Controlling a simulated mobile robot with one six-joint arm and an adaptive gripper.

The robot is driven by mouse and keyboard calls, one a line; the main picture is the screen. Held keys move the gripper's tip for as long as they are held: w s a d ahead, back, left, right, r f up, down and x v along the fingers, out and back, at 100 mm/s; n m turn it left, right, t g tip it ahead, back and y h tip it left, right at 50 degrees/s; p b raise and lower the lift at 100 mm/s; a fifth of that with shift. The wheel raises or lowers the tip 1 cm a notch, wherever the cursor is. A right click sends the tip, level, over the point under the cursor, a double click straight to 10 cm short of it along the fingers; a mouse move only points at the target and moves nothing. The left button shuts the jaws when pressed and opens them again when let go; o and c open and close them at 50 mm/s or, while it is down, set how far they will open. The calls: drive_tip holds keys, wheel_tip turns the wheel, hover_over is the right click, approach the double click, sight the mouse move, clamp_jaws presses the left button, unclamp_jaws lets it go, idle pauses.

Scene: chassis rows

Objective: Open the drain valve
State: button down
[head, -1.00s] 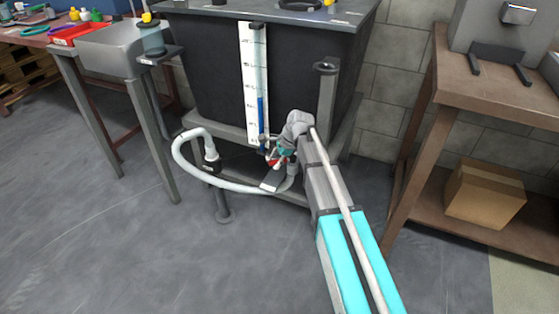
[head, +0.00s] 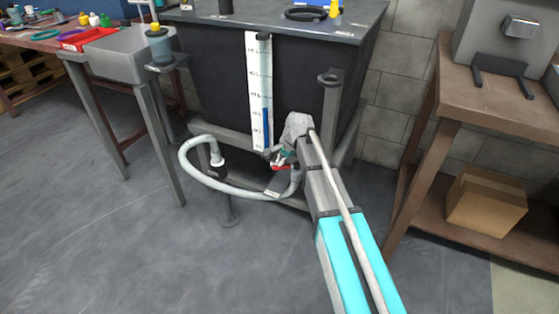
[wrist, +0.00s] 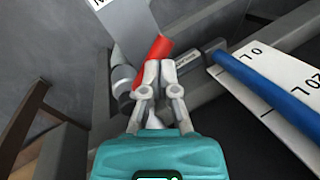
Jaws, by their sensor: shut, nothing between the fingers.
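The drain valve's red handle (wrist: 154,52) shows in the wrist view just beyond my fingertips, slanting up to the right. It is small and partly hidden in the head view (head: 281,167). My gripper (wrist: 160,68) is shut and empty, its tips over or against the handle's near end; I cannot tell whether they touch. In the head view my gripper (head: 285,156) is low at the tank's front, mostly hidden by my wrist. A grey pipe fitting (wrist: 124,78) lies left of the fingers. The dark tank (head: 215,75) stands above on a grey frame.
A white level gauge (head: 257,70) with a blue column runs down the tank front, close right of my fingers in the wrist view. A pale hose (head: 205,178) loops left below the tank. A workbench (head: 480,98) with a cardboard box (head: 487,202) stands right. Floor at front left is clear.

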drive_tip(key=r+n+p, duration=0.1)
drive_tip(key=n, duration=0.2)
drive_tip(key=w+r+n+h+p, duration=0.1)
drive_tip(key=r+n+p, duration=0.1)
drive_tip(key=n, duration=0.1)
drive_tip(key=shift+w+a+r+t, duration=0.15)
drive_tip(key=shift+r+t, duration=0.05)
drive_tip(key=shift+t, duration=0.2)
drive_tip(key=r+n+p, duration=0.1)
drive_tip(key=n, duration=0.1)
drive_tip(key=n+h, duration=0.1)
drive_tip(key=n, duration=0.1)
drive_tip(key=w+r+n+t+p, duration=0.1)
drive_tip(key=n, duration=0.1)
drive_tip(key=shift+w+a+r+h+p, duration=0.1)
drive_tip(key=shift+a+r+h+p, duration=0.05)
drive_tip(key=shift+r+h+p, duration=0.2)
drive_tip(key=shift+f, duration=0.25)
